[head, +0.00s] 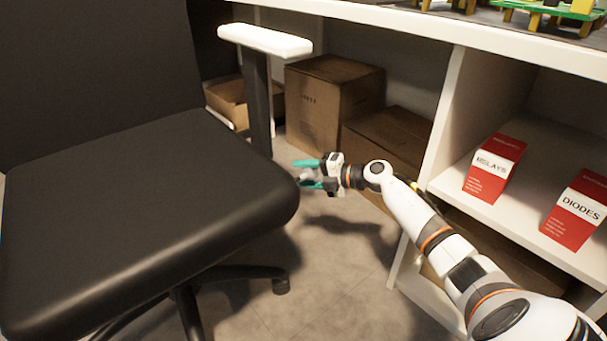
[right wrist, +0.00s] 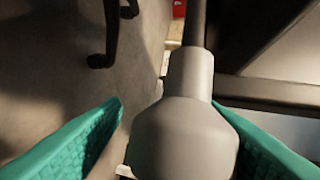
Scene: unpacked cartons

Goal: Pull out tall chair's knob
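The tall black chair (head: 130,190) fills the left of the head view, its seat to the left of my right gripper. My right gripper (head: 306,173) has teal fingers and is just off the seat's right front corner. In the right wrist view a grey knob (right wrist: 183,130) on a dark lever stands between the spread fingers of the gripper (right wrist: 167,108). A gap shows between the knob and the left finger. The knob overlaps the right finger, so I cannot tell whether they touch. My left gripper is not in view.
The chair's white armrest (head: 265,40) stands above and behind my gripper. Brown cartons (head: 330,105) sit under the white desk (head: 420,25). A shelf at right holds two red boxes, relays (head: 495,167) and diodes (head: 577,212). Bare floor (head: 335,265) lies below.

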